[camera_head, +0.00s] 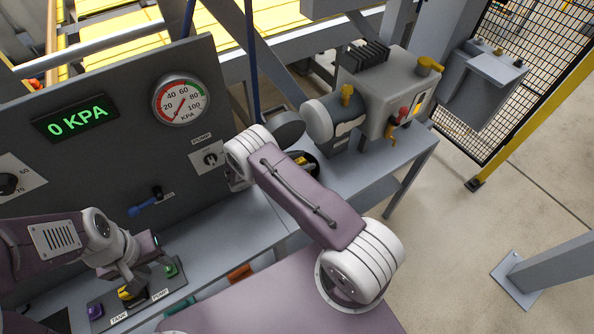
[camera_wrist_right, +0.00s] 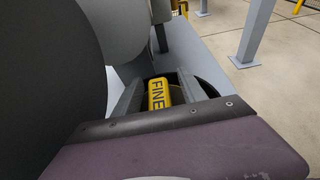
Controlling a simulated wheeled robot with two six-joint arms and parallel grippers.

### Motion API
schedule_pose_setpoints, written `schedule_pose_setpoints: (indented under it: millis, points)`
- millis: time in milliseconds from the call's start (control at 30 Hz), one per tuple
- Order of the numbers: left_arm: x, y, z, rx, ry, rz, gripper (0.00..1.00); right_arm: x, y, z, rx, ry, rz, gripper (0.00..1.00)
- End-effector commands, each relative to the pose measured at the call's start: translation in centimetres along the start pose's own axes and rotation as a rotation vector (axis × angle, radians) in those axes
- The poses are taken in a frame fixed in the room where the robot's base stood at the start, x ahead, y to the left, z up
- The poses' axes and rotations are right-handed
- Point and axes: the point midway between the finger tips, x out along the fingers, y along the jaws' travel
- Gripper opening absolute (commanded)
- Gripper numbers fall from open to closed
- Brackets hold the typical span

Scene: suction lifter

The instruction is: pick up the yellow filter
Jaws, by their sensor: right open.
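The yellow filter, marked "FINE" (camera_wrist_right: 158,95), shows in the right wrist view between the two grey fingers of my right gripper (camera_wrist_right: 165,92). It sits in or against a dark round holder, whose depth I cannot make out. In the head view a bit of yellow in the dark round opening (camera_head: 302,161) shows just behind my right forearm; the right fingers are mostly hidden there. The right jaws are open around the filter, and contact is not clear. My left gripper (camera_head: 130,284) is low at the left, over a small panel by a yellow part (camera_head: 127,292); its fingers are too small to judge.
A grey panel with a dial gauge (camera_head: 181,101) and a "0 KPA" display (camera_head: 75,119) stands behind the bench. A pump unit (camera_head: 392,90) sits on the bench to the right. The floor at right is open.

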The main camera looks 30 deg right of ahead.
Motion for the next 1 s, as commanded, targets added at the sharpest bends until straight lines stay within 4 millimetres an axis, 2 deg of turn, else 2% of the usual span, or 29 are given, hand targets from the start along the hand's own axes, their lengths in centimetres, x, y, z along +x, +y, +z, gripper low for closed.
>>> schedule_pose_setpoints:
  millis: [233, 267, 433, 1000]
  points:
    - [-0.08, 0.00, 0.01, 0.000, 0.000, 0.000, 0.36, 0.55, 0.01, -0.07, 0.000, 0.000, 0.001, 0.49]
    - [-0.08, 0.00, 0.01, 0.000, 0.000, 0.000, 0.36, 0.54, 0.02, -0.07, 0.000, 0.000, 0.001, 0.46]
    - [-0.08, 0.00, 0.01, 0.000, 0.000, 0.000, 0.36, 0.52, 0.01, -0.06, 0.000, 0.000, 0.001, 0.00]
    - [-0.09, 0.00, 0.01, 0.000, 0.000, 0.000, 0.36, 0.50, 0.01, -0.04, 0.000, 0.000, 0.001, 0.00]
